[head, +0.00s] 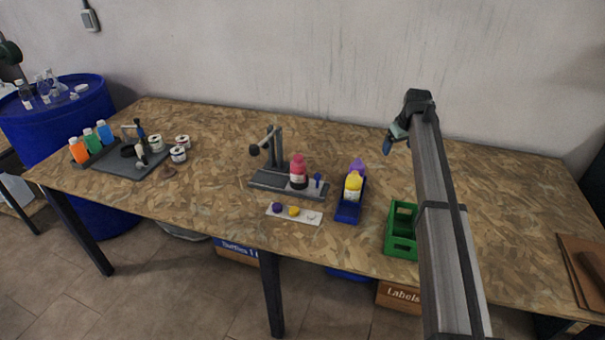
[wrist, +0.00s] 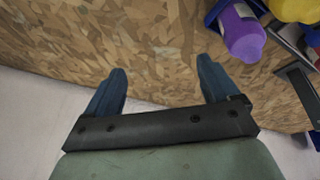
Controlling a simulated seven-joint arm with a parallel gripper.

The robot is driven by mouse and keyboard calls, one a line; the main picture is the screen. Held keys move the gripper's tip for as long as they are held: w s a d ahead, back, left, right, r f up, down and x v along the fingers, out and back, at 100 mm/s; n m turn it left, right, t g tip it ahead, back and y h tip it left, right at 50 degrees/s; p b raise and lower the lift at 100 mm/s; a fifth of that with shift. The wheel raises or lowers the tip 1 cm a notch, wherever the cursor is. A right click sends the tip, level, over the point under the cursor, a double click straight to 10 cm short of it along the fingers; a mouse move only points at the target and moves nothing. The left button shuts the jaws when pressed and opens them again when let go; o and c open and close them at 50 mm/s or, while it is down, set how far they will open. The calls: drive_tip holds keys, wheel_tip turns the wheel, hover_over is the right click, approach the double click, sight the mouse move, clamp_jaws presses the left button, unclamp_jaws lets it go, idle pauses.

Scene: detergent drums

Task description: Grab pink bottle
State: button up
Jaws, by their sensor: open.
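The pink bottle (head: 298,172) stands upright on a grey metal stand near the middle of the table in the head view. It has a dark label band. My gripper (head: 388,146) is raised over the table to the right of the bottle and well apart from it. In the wrist view my gripper (wrist: 160,85) shows two blue fingers spread apart, with only bare table between them.
A blue bin (head: 348,212) with a yellow bottle (head: 353,186) and a purple bottle (head: 358,166) stands just right of the stand. The purple bottle also shows in the wrist view (wrist: 242,32). A green crate (head: 401,246) is at the front edge. A white strip (head: 293,216) holds small caps.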

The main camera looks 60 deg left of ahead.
drive_tip(key=s+a+r+n+g, duration=0.1)
drive_tip(key=s+a+n, duration=0.1)
drive_tip(key=s+a, duration=0.35)
drive_tip(key=s+a+r+n+g, duration=0.1)
drive_tip(key=s+a, duration=0.2)
drive_tip(key=s, duration=0.6)
drive_tip(key=n+h, duration=0.2)
drive_tip(key=n, duration=0.1)
hover_over(301, 158)
drive_tip(key=d, duration=0.1)
drive_tip(key=shift+g, duration=0.3)
drive_tip(key=f, duration=0.4)
drive_tip(key=a+f, duration=0.1)
drive_tip(key=f, duration=0.2)
drive_tip(key=shift+s+a+f, duration=0.1)
drive_tip(key=shift+a+f, duration=0.1)
drive_tip(key=shift+f, duration=0.65)
drive_tip(key=shift+s+a+f, duration=0.1)
drive_tip(key=shift+a+f, duration=0.1)
drive_tip(key=shift+f, duration=0.6)
drive_tip(key=shift+s+a+f, duration=0.1)
drive_tip(key=shift+a+f, duration=0.1)
drive_tip(key=shift+f, duration=0.65)
drive_tip(key=shift+c, duration=0.4)
drive_tip(key=c, duration=1.2)
